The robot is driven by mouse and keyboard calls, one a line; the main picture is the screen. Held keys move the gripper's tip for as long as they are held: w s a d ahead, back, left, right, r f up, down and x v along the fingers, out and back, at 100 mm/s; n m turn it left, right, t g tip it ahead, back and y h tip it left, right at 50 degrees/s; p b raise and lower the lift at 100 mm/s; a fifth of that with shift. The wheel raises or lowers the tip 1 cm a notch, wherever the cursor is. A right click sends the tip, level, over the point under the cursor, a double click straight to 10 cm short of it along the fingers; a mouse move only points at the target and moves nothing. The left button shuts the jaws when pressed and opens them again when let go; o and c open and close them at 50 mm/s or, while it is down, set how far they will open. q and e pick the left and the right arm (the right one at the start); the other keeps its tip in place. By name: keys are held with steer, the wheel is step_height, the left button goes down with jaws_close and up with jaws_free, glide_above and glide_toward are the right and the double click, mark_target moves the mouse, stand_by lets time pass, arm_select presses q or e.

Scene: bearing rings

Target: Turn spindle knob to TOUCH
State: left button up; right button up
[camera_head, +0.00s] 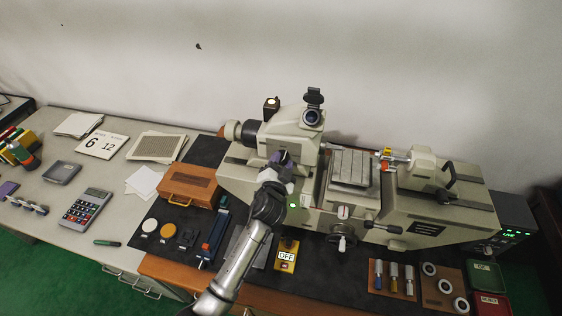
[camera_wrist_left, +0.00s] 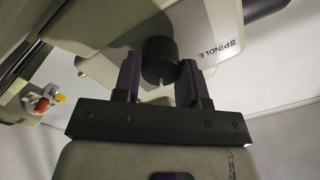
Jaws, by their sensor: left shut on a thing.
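The spindle knob (camera_wrist_left: 159,60) is a short black cylinder on the pale machine housing, beside the printed word SPINDLE (camera_wrist_left: 222,47) in the left wrist view. My left gripper (camera_wrist_left: 160,72) is shut on it, with one dark finger on each side. In the head view my left gripper (camera_head: 281,160) reaches up to the front of the machine (camera_head: 300,131), and the knob is hidden there behind the gripper. The word TOUCH and the knob's pointer position cannot be read. My right gripper is not in view.
A yellow switch box marked OFF (camera_head: 286,256) stands below my left arm. A wooden box (camera_head: 190,185) and a blue-black tool (camera_head: 214,235) lie to the left. Handwheels (camera_head: 342,238) stick out on the machine's front. A ring board (camera_head: 440,285) is at front right.

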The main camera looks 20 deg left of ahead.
arm_select(q)
steer(key=m+p, duration=0.1)
steer(key=m, duration=0.5)
steer(key=shift+m, duration=0.4)
steer(key=m+p, duration=0.1)
steer(key=m, duration=0.3)
steer(key=shift+f+m+h, duration=0.1)
steer(key=shift+m+h, duration=0.2)
steer(key=shift+m, duration=0.1)
steer(key=shift+m+p, duration=0.3)
steer(key=shift+f, duration=0.1)
steer(key=o, duration=0.9)
